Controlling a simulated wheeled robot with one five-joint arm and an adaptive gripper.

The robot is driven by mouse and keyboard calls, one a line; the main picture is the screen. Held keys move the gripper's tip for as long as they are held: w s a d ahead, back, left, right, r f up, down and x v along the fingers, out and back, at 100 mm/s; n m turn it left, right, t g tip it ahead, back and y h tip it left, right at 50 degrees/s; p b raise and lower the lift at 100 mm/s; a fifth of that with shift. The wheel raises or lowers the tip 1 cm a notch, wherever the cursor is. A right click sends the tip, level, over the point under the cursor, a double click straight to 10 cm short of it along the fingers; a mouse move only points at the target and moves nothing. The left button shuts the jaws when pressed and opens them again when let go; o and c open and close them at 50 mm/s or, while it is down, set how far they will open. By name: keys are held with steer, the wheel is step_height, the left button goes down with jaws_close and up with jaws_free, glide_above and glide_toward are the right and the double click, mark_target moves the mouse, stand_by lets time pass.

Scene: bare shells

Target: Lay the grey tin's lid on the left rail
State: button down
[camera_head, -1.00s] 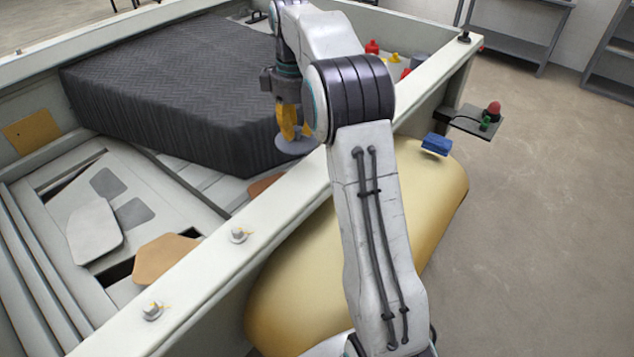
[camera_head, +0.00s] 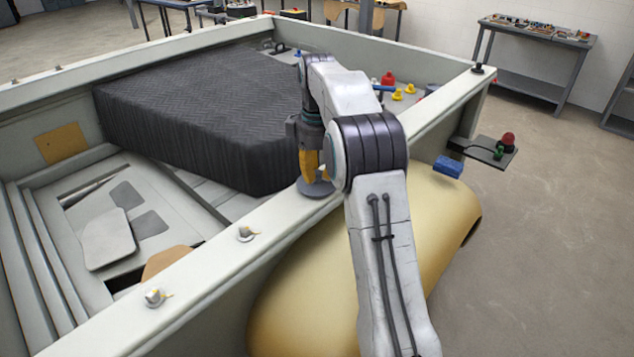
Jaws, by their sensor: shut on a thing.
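My gripper (camera_head: 309,168), with yellow fingers, points down and is shut on a flat round grey lid (camera_head: 316,189). The lid shows level below the fingertips, over the top of the long pale rail (camera_head: 195,270) on the near side of the shell. I cannot tell whether the lid touches the rail or hangs just above it. Part of the lid's right side is close to my arm's dark joint. A grey thing (camera_head: 432,89) at the far right inside the shell may be the tin, but it is too small and covered to be sure.
A dark ribbed block (camera_head: 200,125) fills the shell's middle. Red and yellow pieces (camera_head: 397,94) lie behind my arm. A blue block (camera_head: 448,166) sits right of the rail.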

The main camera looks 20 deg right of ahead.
steer(key=shift+a+f, duration=0.1)
steer(key=shift+f, duration=0.2)
steer(key=c, duration=1.2)
jaws_free()
steer(key=shift+o, duration=0.2)
